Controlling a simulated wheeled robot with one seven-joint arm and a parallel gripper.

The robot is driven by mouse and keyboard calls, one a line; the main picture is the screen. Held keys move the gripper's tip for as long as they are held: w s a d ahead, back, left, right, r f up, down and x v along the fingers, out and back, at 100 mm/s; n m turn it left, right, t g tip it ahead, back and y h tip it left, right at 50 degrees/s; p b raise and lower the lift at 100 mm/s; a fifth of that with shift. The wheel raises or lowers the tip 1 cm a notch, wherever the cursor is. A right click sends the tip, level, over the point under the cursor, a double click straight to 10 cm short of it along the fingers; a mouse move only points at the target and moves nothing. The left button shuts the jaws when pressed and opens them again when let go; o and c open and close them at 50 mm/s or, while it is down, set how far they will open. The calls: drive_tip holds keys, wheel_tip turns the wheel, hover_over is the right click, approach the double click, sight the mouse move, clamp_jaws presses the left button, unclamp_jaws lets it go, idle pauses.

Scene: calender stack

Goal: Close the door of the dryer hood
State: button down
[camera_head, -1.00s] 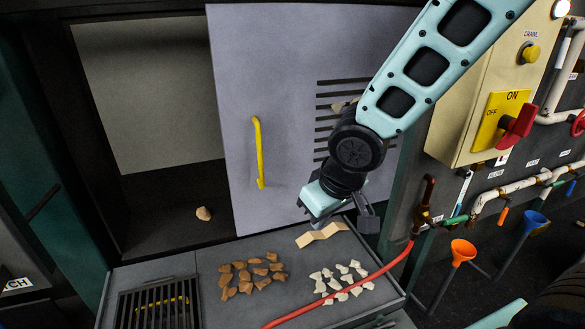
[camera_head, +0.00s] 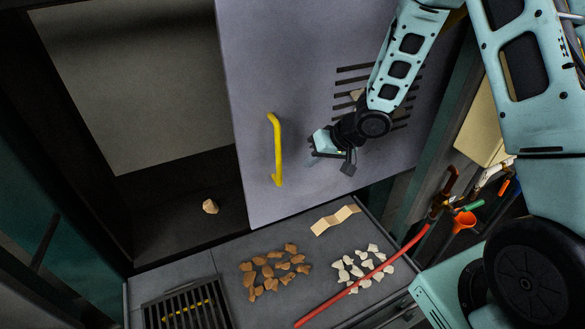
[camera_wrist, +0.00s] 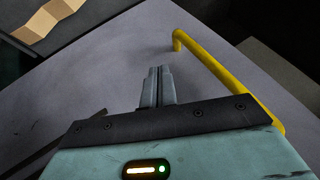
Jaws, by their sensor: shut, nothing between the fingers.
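The dryer hood door (camera_head: 300,50) is a grey panel with dark slots, standing open at the right of the hood's dark opening (camera_head: 180,180). Its yellow bar handle (camera_head: 276,150) runs upright near the door's left edge. My gripper (camera_head: 312,160) is in front of the door, just right of the handle and apart from it. In the wrist view my gripper (camera_wrist: 158,72) has its fingers together and empty, over the door's grey face (camera_wrist: 110,85). The yellow handle (camera_wrist: 220,70) passes to the right of the fingers there.
Below the door is a grey bench (camera_head: 215,255) with brown lumps (camera_head: 272,270), white pieces (camera_head: 360,265), a folded tan strip (camera_head: 335,220) and a slotted grate (camera_head: 187,308). A red hose (camera_head: 365,280) crosses its right side. One brown lump (camera_head: 210,206) lies inside the hood.

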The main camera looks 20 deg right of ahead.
drive_tip(key=shift+w+a+f+p, duration=0.2)
drive_tip(key=shift+w+a+f, duration=0.1)
drive_tip(key=shift+a, duration=0.55)
drive_tip(key=shift+w+a+f+p, duration=0.2)
drive_tip(key=shift+a+f, duration=0.15)
drive_tip(key=shift+a, duration=0.45)
drive_tip(key=shift+w+a+f+p, duration=0.2)
drive_tip(key=shift+w+a+f, duration=0.1)
drive_tip(key=shift+a, duration=0.55)
drive_tip(key=s+a+b, duration=0.3)
drive_tip(key=a+b, duration=0.9)
drive_tip(key=a, duration=2.6)
drive_tip(key=shift+s+a+r, duration=0.1)
drive_tip(key=shift+s+a, duration=0.05)
drive_tip(key=shift+a, duration=0.05)
drive_tip(key=shift+d, duration=0.1)
